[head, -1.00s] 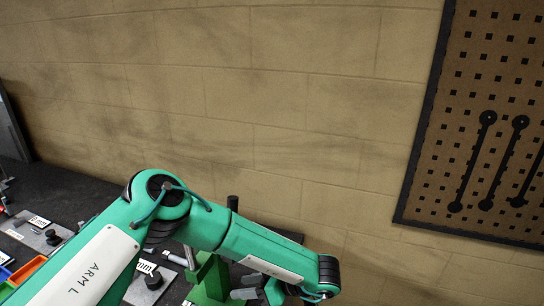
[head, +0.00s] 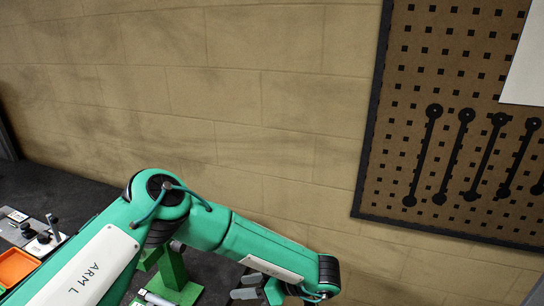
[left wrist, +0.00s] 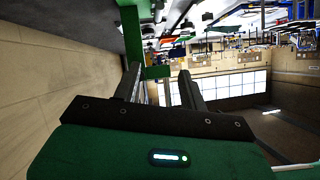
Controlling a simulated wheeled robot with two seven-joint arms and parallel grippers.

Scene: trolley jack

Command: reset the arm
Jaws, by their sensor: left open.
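My left arm (head: 200,228), green with a white "ARM L" label, reaches in from the lower left and bends at the elbow. A green upright post (head: 174,268) stands left of the gripper in the head view. In the left wrist view a green post with a crosspiece (left wrist: 133,42) shows beyond the fingers. My right gripper is out of view.
A block wall (head: 240,110) runs behind the dark bench (head: 50,190). A pegboard (head: 455,110) with several black tools hangs at the right. An orange bin (head: 16,266) and a small grey fixture (head: 44,243) sit at the left. The bench's back left is bare.

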